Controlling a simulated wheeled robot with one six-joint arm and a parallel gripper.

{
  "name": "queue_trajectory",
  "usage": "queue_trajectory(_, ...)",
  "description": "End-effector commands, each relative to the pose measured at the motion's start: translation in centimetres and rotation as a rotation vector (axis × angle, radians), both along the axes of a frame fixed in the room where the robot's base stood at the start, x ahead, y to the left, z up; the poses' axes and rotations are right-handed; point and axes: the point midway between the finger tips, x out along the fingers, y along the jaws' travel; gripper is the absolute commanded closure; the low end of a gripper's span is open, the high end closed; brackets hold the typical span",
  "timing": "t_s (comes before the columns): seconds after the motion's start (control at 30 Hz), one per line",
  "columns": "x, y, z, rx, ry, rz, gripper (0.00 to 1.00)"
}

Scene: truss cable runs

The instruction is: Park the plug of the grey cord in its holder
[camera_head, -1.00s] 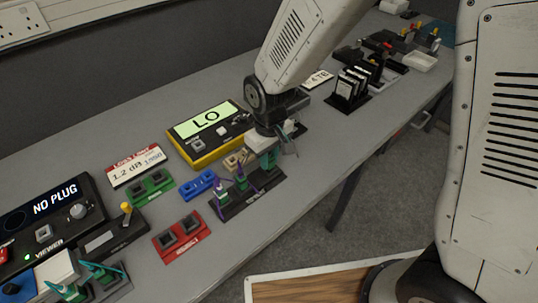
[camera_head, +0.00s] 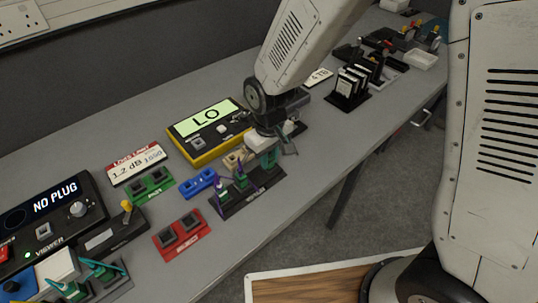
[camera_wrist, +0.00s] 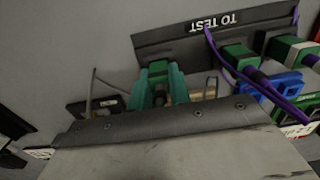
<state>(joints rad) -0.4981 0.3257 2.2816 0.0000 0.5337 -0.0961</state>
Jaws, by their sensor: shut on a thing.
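My gripper (camera_head: 268,160) is low over the right end of a black rack (camera_head: 240,200), with its teal fingers pointing down. In the wrist view my gripper (camera_wrist: 160,88) is shut on a green plug (camera_wrist: 158,72), mostly hidden between the fingers. A thin grey cord (camera_wrist: 90,90) shows to the left of the fingers; its join to the plug is hidden. The rack, marked TO TEST (camera_wrist: 213,22), also holds two green plugs (camera_wrist: 238,55) with purple cords. I cannot tell whether the held plug touches the rack, or which holder belongs to the grey cord.
A blue double holder (camera_head: 198,184), a green one (camera_head: 150,187) and a red one (camera_head: 181,236) stand to the left. A yellow meter reading LO (camera_head: 205,120) stands behind. A viewer reads NO PLUG (camera_head: 55,198). The bench front edge is close to the rack.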

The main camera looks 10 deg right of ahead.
Motion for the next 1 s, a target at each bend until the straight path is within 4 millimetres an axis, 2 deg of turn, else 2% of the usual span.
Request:
queue_trajectory(0.67,-0.02,-0.02,-0.20,-0.001,0.001,0.000,1.00)
queue_trajectory(0.7,-0.02,-0.01,-0.20,-0.001,0.001,0.000,0.73)
queue_trajectory(0.77,-0.02,-0.02,-0.19,-0.001,0.001,0.000,0.56)
queue_trajectory(1.0,-0.02,-0.02,-0.19,-0.001,0.001,0.000,0.55)
